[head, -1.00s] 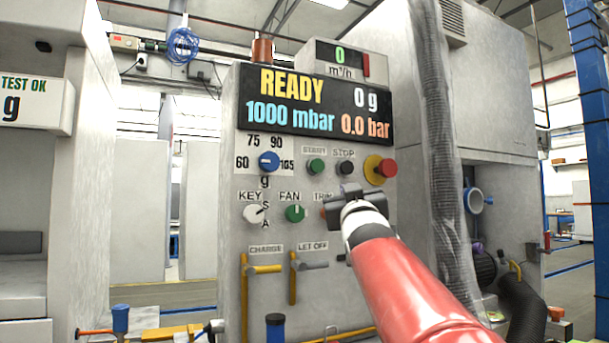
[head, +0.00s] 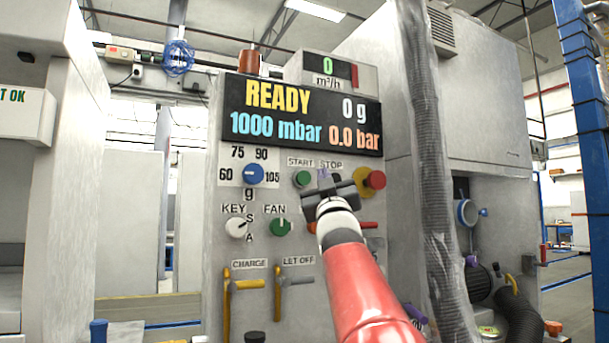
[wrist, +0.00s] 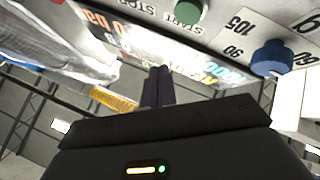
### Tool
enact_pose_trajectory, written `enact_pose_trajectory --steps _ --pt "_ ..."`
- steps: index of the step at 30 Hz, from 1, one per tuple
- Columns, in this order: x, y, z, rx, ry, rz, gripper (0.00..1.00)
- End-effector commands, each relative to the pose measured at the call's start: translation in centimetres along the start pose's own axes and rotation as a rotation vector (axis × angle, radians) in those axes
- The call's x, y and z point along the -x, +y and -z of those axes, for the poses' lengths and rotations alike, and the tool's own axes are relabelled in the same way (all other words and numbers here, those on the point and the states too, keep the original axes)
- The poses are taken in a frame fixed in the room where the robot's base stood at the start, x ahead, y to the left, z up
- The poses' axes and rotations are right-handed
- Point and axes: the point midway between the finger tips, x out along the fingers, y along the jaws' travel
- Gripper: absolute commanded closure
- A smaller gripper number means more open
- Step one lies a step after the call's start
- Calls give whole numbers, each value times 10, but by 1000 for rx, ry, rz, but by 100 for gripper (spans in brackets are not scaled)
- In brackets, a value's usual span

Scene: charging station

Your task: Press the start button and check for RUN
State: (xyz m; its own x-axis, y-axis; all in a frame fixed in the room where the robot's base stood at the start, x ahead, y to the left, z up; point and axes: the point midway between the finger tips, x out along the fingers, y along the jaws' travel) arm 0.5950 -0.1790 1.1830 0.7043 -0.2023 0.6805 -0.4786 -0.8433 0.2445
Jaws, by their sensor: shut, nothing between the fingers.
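The display (head: 303,116) reads READY, 0 g, 1000 mbar and 0.0 bar. The green start button (head: 301,179) sits below it under the START label; it also shows at the top of the wrist view (wrist: 191,12). My gripper (head: 325,177) is shut and empty, in front of the panel just right of the start button. It hides the stop button under the STOP label (head: 331,164). In the wrist view my closed dark fingers (wrist: 157,88) point toward the panel, apart from the green button in the picture. I cannot tell how far they are from the panel face.
A red mushroom button (head: 376,180) on yellow stands right of my gripper. A blue dial (head: 254,174), a white key switch (head: 237,228) and a green fan knob (head: 281,227) are left and below. Yellow-grey levers sit lower. A wrapped hose (head: 440,170) hangs at right.

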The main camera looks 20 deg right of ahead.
Motion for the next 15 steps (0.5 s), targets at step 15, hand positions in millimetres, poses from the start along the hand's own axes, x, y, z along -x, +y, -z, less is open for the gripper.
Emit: enact_pose_trajectory --steps 15 --pt "-43 -30 -29 0 -1 0 100"
